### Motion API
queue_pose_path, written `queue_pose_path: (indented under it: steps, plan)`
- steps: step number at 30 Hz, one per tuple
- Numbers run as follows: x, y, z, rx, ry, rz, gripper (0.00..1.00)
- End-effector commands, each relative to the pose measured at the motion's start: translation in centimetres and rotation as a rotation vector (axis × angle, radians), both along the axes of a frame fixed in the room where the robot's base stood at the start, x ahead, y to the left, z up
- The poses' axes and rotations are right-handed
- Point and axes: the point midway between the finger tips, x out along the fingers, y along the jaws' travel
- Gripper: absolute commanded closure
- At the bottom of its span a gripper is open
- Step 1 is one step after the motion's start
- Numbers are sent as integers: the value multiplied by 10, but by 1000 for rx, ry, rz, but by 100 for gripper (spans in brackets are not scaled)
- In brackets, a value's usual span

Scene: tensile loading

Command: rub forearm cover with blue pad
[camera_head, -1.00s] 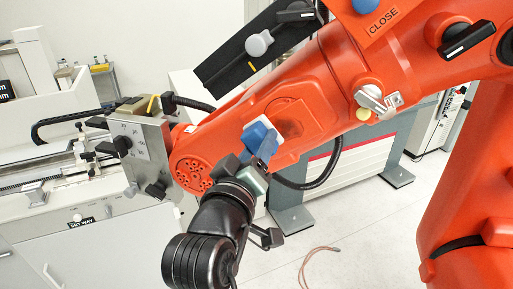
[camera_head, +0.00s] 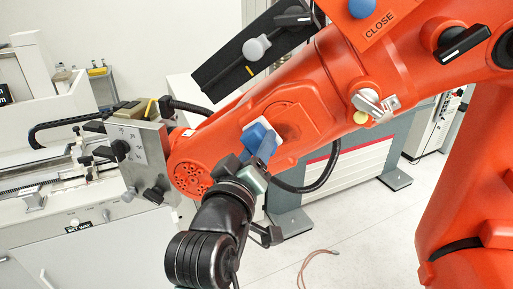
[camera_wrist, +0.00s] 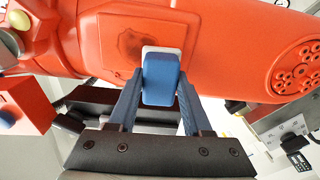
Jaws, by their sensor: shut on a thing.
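The blue pad (camera_head: 257,135), with a white face, is held in my gripper (camera_head: 260,160). In the wrist view the pad (camera_wrist: 160,80) sits between the two fingers of my gripper (camera_wrist: 160,92), which are shut on it. The forearm cover (camera_head: 293,112) is a raised orange panel on the big orange arm. In the wrist view the cover (camera_wrist: 108,40) carries a dark smudge, left of the pad. The pad's white face is turned to the cover and overlaps its lower edge. Whether they touch is not clear.
A black bar with knobs (camera_head: 255,55) lies along the far side of the orange arm (camera_head: 380,60). A metal plate with black knobs (camera_head: 140,150) stands left of the arm's end. A black cable (camera_head: 318,178) loops below the forearm. Open floor lies at lower right.

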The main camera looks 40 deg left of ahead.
Motion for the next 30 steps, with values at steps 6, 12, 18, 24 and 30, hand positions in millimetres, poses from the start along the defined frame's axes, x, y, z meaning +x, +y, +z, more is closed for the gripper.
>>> queue_pose_path:
  steps: [6, 12, 18, 24, 30]
  plan:
    - [4, 2, 1, 1, -2, 1, 95]
    - [8, 4, 1, 1, -2, 1, 95]
    - [10, 0, 1, 1, -1, -2, 95]
    - [17, -17, 1, 1, -1, -3, 95]
    - [23, -29, 1, 2, -1, -1, 95]
